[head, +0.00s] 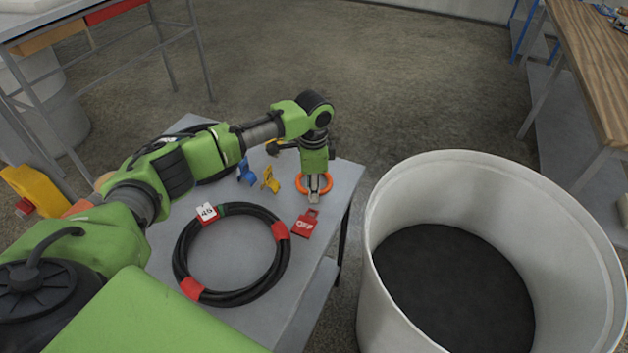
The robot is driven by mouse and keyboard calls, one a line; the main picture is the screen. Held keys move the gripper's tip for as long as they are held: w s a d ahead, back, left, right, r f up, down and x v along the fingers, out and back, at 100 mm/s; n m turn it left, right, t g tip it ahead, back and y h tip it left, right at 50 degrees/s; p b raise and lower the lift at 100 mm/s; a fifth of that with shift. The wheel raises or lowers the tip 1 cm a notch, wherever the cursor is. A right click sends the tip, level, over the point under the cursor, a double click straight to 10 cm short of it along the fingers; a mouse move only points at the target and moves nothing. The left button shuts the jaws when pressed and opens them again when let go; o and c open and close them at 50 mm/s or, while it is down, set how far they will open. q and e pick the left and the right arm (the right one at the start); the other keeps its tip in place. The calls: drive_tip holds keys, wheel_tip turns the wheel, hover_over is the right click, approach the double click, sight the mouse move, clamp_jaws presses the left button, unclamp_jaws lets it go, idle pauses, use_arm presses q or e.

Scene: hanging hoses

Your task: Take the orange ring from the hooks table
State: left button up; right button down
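The orange ring (328,186) lies on the grey hooks table (338,208) near its right edge. My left gripper (314,196) points down over the ring, with its fingertips at the ring's near side. The fingers look close together, but I cannot tell whether they are open or shut on the ring. The gripper body hides the far part of the ring. My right gripper is not in view.
A coiled black hose (182,252) with red bands and a white tag lies nearby. A red tag (306,223), a yellow hook (270,180) and a blue hook (246,172) are close to the ring. A large white bin (400,190) stands right of the table.

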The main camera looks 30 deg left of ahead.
use_arm(q)
clamp_jaws()
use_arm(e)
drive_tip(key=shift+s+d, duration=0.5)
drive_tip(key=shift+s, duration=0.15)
use_arm(q)
drive_tip(key=shift+r, duration=0.1)
